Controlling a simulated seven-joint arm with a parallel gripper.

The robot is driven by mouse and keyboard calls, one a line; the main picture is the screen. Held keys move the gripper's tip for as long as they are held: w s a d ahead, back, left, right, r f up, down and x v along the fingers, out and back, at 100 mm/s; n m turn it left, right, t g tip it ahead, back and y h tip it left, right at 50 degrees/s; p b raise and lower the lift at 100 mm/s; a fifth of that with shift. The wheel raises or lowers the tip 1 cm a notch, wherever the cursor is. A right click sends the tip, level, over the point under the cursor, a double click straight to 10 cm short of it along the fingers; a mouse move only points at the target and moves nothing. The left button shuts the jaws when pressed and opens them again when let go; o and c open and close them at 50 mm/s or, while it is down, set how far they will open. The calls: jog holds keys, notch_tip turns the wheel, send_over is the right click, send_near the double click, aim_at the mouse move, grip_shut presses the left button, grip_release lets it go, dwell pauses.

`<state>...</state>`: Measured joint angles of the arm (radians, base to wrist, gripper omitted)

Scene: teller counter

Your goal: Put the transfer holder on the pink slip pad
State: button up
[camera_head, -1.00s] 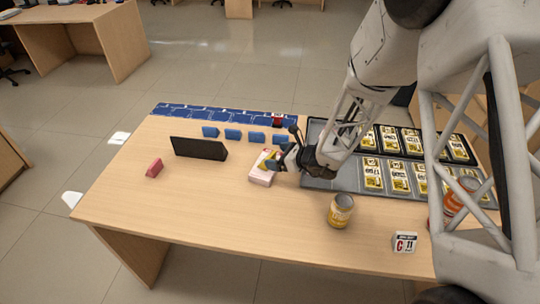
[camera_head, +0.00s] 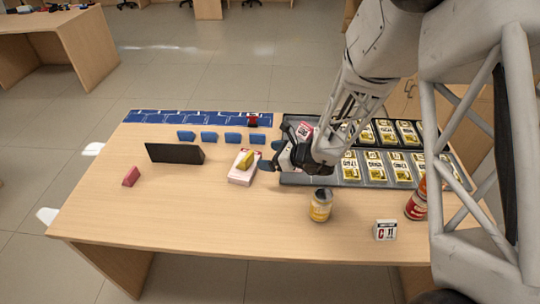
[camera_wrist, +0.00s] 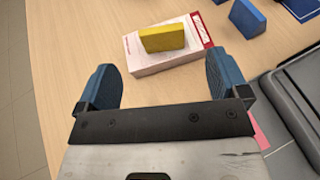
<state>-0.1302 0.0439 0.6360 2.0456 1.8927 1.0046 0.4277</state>
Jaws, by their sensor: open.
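A yellow wedge-shaped block (camera_head: 245,159), which I take to be the transfer holder, rests on top of the pale pink slip pad (camera_head: 239,178). In the wrist view the yellow block (camera_wrist: 163,38) sits on the white top of the pad (camera_wrist: 150,62), near a red printed strip. My gripper (camera_head: 271,155) is just right of the pad and apart from the block. In the wrist view my gripper (camera_wrist: 164,75) has its two blue fingers spread wide with nothing between them; the block and pad lie beyond the fingertips.
Several blue blocks (camera_head: 209,136) stand behind the pad, with a black sign (camera_head: 175,153) to the left. A red block (camera_head: 130,176) lies farther left. A grey tray of yellow-labelled packs (camera_head: 350,171), a can (camera_head: 320,205) and a date cube (camera_head: 385,230) are rightward. The front left is clear.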

dwell(0.5)
jog(key=s+d+r+n+g+h, duration=0.3)
jog(key=s+d+r+n+g, duration=0.15)
jog(key=s+r+n, duration=0.8)
jog(key=s+d+r+n+t+h, duration=0.1)
jog(key=s+d+r+n+h, duration=0.3)
jog(key=s+d+r, duration=0.3)
jog(key=s+d+r+n+t+h, duration=0.1)
jog(key=s+d+r+n+h, duration=0.4)
jog(key=s+d, duration=0.6)
jog(key=shift+s+d+r+n+h, duration=0.15)
jog(key=shift+s+r+n+h, duration=0.2)
jog(key=shift+s+r, duration=0.65)
